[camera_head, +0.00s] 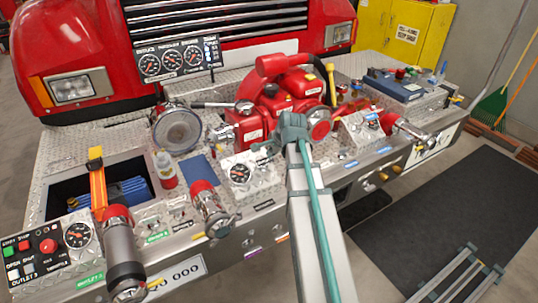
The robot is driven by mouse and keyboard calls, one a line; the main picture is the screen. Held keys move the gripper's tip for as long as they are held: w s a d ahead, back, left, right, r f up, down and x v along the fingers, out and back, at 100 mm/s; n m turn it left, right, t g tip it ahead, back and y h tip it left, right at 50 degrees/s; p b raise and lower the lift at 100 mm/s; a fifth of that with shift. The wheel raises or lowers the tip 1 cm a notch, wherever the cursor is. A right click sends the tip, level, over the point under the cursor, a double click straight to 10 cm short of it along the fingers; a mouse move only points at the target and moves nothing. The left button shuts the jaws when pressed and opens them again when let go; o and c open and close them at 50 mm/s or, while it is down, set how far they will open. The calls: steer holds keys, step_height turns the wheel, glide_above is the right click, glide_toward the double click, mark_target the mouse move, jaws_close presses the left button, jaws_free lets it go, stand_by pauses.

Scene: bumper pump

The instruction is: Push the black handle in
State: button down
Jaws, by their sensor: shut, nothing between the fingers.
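The red pump (290,88) sits at the middle of the bumper. My arm reaches up from the bottom, and its grey-green end stands in front of the pump. My gripper (262,147) appears small there, pointing left, shut and empty. It is in front of and below the black knob in the picture, apart from it. The arm hides part of the pump's front and panel.
A round gauge panel (240,172) is just left of my arm. Outlet valves (212,208) line the front edge. A dark mat (440,215) lies on the floor at right.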

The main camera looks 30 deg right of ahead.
steer(key=s+r+n+b, duration=0.1)
steer(key=s+r+n, duration=0.1)
steer(key=s+r, duration=0.35)
steer(key=s+a+f+n+g, duration=0.2)
steer(key=s+a+f+n, duration=0.15)
steer(key=f, duration=0.85)
steer(key=s+a+f+n+g, duration=0.25)
steer(key=s+f+n, duration=0.2)
steer(key=f, duration=0.65)
steer(key=s+a+f+n+g, duration=0.25)
steer(key=s+a+f, duration=0.2)
steer(key=f, duration=0.75)
steer(key=s+a+f+n+g, duration=0.1)
steer(key=s+f, duration=0.4)
steer(key=s, duration=0.5)
steer(key=s+a+f+n+g, duration=0.2)
steer(key=s+a+f, duration=0.3)
steer(key=s, duration=0.5)
steer(key=s+a+f+n+g, duration=0.1)
steer(key=s+a+f+g, duration=0.2)
steer(key=s+f, duration=0.4)
steer(key=s, duration=0.2)
steer(key=shift+s+f+n, duration=0.15)
steer(key=shift+s+n, duration=0.2)
steer(key=shift+s, duration=0.05)
steer(key=shift+w, duration=0.15)
